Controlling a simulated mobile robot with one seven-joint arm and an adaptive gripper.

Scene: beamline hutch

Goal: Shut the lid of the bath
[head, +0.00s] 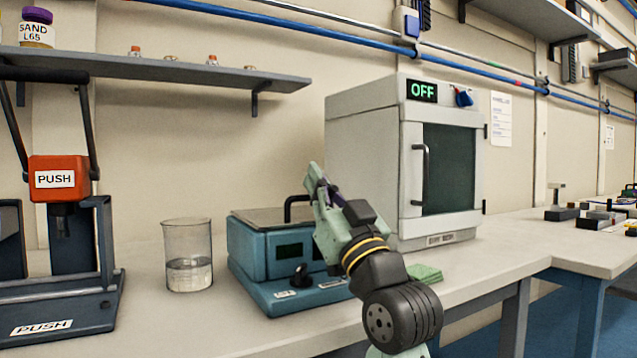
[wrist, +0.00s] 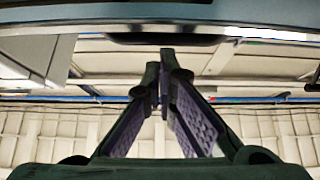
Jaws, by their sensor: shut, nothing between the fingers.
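The bath (head: 250,258) is a blue box with a dark knob on its front, standing on the bench in the head view. Its grey lid (head: 262,216) looks level on top, with a black handle (head: 291,203) at its right part. My gripper (head: 314,172) is shut and empty, pointing up in front of the bath's right side, which it partly hides. Its fingertips look close to the handle, but I cannot tell whether they touch. In the wrist view the closed fingertips (wrist: 165,55) are below a dark bar and a blue edge (wrist: 200,10).
A beaker (head: 188,262) stands left of the bath, and a press with a red PUSH head (head: 60,171) is further left. A white oven (head: 385,150) marked OFF stands behind my arm. A green cloth (head: 425,273) lies by the arm. A shelf (head: 160,70) hangs above.

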